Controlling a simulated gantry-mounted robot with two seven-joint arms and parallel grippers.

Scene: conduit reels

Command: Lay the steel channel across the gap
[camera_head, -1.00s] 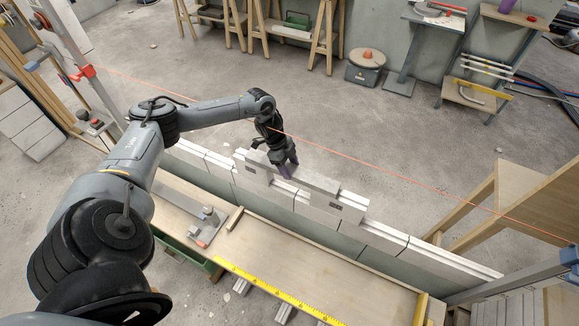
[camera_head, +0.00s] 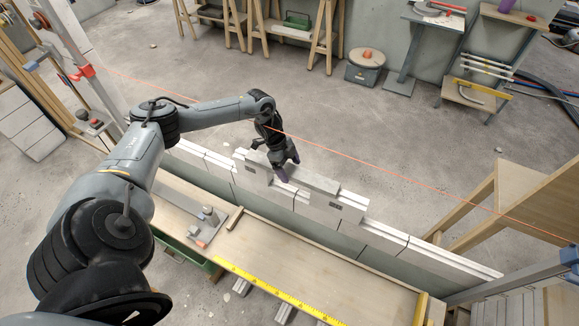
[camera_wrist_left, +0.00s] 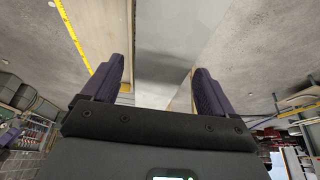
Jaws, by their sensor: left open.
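The steel channel (camera_head: 318,182) is a grey bar lying along the top of the low block wall. It spans the gap between a raised block (camera_head: 243,170) at the left and another raised block (camera_head: 347,207) at the right, and appears to rest on both. My right gripper is not in view.
An orange string line (camera_head: 345,153) runs above the wall. A wooden bench (camera_head: 285,245) with a yellow tape (camera_head: 275,292) lies in front. A metal plate tool (camera_head: 205,225) sits at its left. The floor behind the wall is mostly clear.

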